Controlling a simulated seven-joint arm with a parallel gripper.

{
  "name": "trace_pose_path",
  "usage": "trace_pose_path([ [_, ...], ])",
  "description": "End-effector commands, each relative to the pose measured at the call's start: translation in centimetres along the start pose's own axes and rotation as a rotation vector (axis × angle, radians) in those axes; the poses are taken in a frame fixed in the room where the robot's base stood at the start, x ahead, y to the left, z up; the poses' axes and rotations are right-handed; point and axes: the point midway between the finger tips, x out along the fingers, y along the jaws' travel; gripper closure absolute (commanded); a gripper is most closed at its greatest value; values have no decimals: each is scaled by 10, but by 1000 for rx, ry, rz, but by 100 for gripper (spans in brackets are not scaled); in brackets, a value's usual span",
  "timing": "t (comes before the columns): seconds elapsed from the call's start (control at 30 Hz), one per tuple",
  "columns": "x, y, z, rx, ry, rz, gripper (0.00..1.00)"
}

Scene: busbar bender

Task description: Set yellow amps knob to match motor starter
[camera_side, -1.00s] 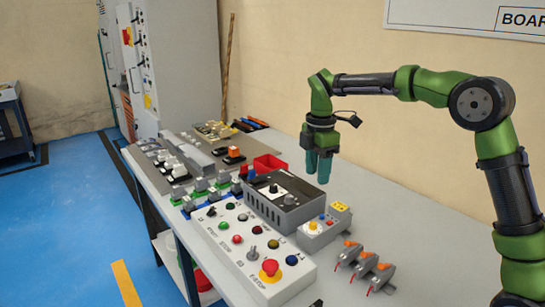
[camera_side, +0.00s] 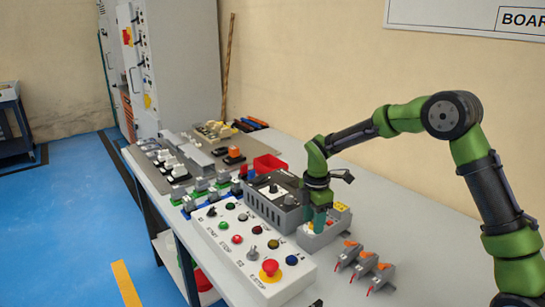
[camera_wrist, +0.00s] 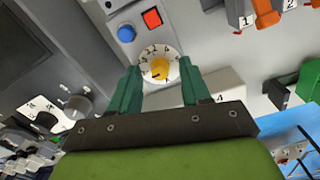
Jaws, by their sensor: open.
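The motor starter (camera_side: 318,241) is a small grey box near the table's right side. Its yellow amps knob (camera_wrist: 161,68) shows in the wrist view, on a round white dial with black numbers. A blue button (camera_wrist: 126,34) and a square red button (camera_wrist: 152,19) sit on the same face. My gripper (camera_wrist: 159,71) is open, with its two green fingers on either side of the knob. I cannot tell whether they touch it. In the side view my gripper (camera_side: 319,225) is low over the motor starter and hides the knob.
A dark grey box with a dial (camera_side: 273,207) stands close to the left of the motor starter. A white control panel (camera_side: 232,258) with a red emergency stop (camera_side: 270,269) lies in front. Several orange-levered grey devices (camera_side: 365,267) stand to the right. A red bin (camera_side: 268,163) is behind.

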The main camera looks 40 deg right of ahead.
Motion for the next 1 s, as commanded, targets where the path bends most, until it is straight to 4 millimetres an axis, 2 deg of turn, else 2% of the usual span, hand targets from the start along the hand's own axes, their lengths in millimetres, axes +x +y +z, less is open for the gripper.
trace_pose_path([
  [0.17,0,0,0,0,0,0,54],
  [0.47,0,0,0,0,0,0,100],
  [0.77,-1,0,0,22,0,0,100],
  [1.0,-1,0,0,133,-1,0,100],
])
